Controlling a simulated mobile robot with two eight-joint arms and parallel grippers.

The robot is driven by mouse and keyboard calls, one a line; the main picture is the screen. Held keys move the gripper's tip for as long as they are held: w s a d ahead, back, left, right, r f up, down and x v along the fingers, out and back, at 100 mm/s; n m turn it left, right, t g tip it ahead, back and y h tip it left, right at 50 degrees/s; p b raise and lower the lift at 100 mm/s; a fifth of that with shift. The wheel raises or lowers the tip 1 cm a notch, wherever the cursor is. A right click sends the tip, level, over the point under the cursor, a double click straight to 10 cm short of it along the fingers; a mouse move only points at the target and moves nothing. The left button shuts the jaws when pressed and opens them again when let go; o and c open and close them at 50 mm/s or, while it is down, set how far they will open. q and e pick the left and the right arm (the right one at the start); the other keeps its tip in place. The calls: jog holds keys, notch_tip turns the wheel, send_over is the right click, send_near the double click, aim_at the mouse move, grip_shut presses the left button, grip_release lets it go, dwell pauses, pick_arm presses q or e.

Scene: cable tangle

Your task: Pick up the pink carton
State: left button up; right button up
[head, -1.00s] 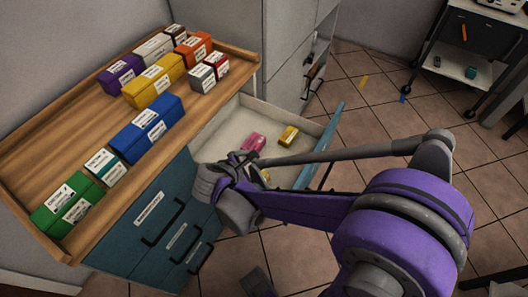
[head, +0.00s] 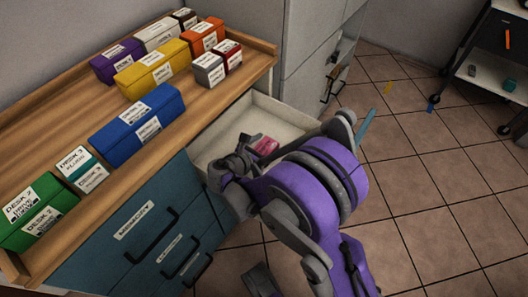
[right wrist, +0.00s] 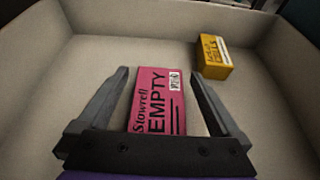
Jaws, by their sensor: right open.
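The pink carton (right wrist: 157,100) lies in the open drawer, its label reading "Stowrell EMPTY" in the right wrist view. In the head view the pink carton (head: 264,146) shows just beyond my gripper, partly hidden by it. My right gripper (right wrist: 163,78) is open, with one finger on each side of the carton; I cannot tell whether they touch it. It also shows in the head view (head: 246,148), reaching into the drawer.
A yellow box (right wrist: 213,56) lies in the drawer beyond the carton. The drawer's pale walls (head: 272,104) surround the gripper. Several labelled boxes, including a blue one (head: 137,126), stand on the wooden top (head: 215,103). A wheeled cart (head: 492,70) stands far right.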

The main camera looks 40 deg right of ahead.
jog(key=shift+w+d+f, duration=0.1)
jog(key=shift+d, duration=0.2)
jog(key=c, duration=1.3)
jog(key=shift+c, duration=0.2)
